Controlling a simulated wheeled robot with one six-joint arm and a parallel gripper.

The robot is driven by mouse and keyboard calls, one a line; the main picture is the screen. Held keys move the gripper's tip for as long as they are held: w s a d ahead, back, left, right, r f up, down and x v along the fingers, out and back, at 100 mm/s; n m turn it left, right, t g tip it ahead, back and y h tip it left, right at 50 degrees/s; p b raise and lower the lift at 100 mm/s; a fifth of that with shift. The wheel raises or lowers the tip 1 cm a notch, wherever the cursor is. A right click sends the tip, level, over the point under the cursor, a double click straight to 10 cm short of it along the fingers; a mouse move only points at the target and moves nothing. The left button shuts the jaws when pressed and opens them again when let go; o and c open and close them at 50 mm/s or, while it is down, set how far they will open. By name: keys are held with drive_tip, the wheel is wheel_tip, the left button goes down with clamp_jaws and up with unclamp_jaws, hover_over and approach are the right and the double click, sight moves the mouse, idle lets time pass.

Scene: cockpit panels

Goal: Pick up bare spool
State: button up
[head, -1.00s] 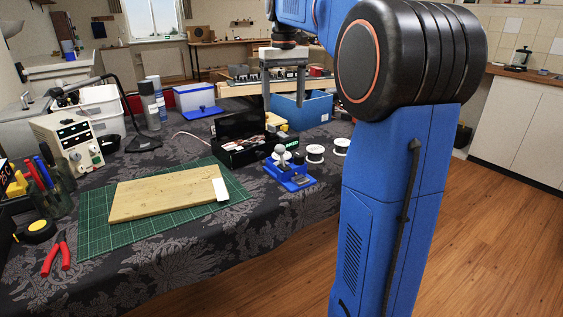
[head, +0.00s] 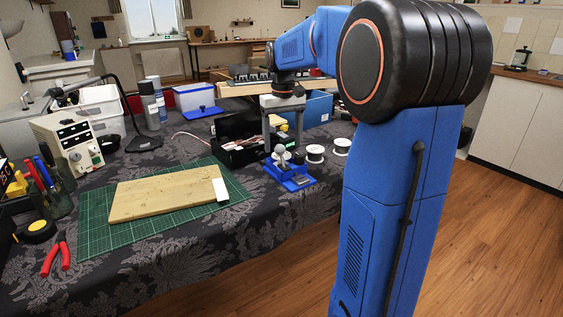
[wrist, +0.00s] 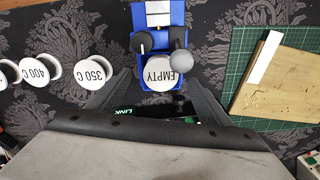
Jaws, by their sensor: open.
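In the wrist view a round white disc marked EMPTY (wrist: 158,77), apparently the bare spool, sits at the end of a blue stand (wrist: 152,40), beside a grey ball knob and a black knob. In the head view the blue stand (head: 291,179) is at the table's right side; the EMPTY disc is hard to make out there. My gripper (head: 283,143) is open, pointing down over the stand. In the wrist view its fingers flank the disc on left and right, with nothing visibly held. Whether they reach its height is unclear.
White spools marked 350 C (wrist: 95,70) and 400 C (wrist: 37,69) stand near the stand. A black box (head: 240,148) lies close behind my gripper. A green cutting mat (head: 95,232) bears a wooden board (head: 165,194). A blue bin (head: 318,106) stands behind.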

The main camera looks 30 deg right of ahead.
sight(287, 155)
drive_tip(key=shift+a+f, duration=0.15)
drive_tip(key=shift+f, duration=1.7)
drive_tip(key=shift+c, duration=0.6)
drive_tip(key=c, duration=1)
drive_tip(key=shift+r, duration=0.1)
